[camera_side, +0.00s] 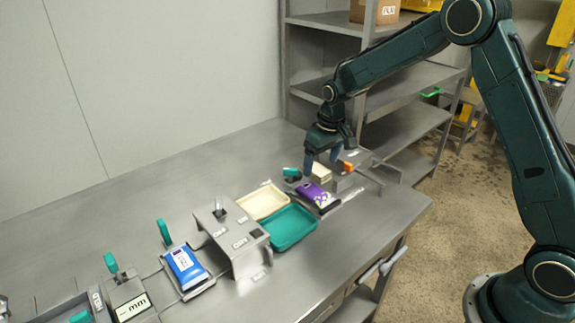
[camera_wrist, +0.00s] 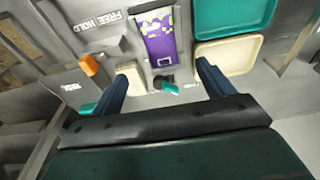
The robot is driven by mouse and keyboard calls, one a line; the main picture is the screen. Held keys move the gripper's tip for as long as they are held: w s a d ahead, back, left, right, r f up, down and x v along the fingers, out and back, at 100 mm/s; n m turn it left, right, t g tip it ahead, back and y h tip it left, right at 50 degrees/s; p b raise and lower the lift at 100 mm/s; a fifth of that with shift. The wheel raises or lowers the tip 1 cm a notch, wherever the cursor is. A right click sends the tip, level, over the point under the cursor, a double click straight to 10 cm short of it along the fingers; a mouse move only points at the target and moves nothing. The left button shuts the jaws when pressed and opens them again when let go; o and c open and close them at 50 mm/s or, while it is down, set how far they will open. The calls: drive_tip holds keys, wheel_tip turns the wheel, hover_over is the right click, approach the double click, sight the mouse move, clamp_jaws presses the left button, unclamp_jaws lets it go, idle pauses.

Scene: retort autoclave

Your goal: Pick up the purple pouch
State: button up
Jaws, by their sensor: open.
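The purple pouch (camera_side: 312,192), with a white and yellow-green pattern at one end, lies flat on a dark base on the metal table in the side view. My gripper (camera_side: 321,163) is open and empty, above the table just behind the pouch. In the wrist view its two blue fingers (camera_wrist: 162,72) are spread apart, with the pouch beyond the gap between them. Nothing visible touches the pouch from the gripper.
A cream block (camera_side: 322,173), a teal handle (camera_side: 291,171) and an orange part (camera_side: 348,166) stand close to my gripper. A cream tray (camera_side: 262,189) and a teal tray (camera_side: 290,246) lie left of the pouch. A blue pouch (camera_side: 185,267) lies farther left, beyond a grey housing (camera_side: 238,250).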

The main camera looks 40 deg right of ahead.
hover_over(314, 190)
drive_tip(key=s, duration=0.1)
drive_tip(key=shift+f, duration=2.7)
drive_tip(key=shift+w+f, duration=0.2)
drive_tip(key=shift+f, duration=1.1)
drive_tip(key=shift+w+f, duration=0.15)
drive_tip(key=shift+f, duration=1.1)
drive_tip(key=shift+c, duration=0.4)
drive_tip(key=c, duration=1)
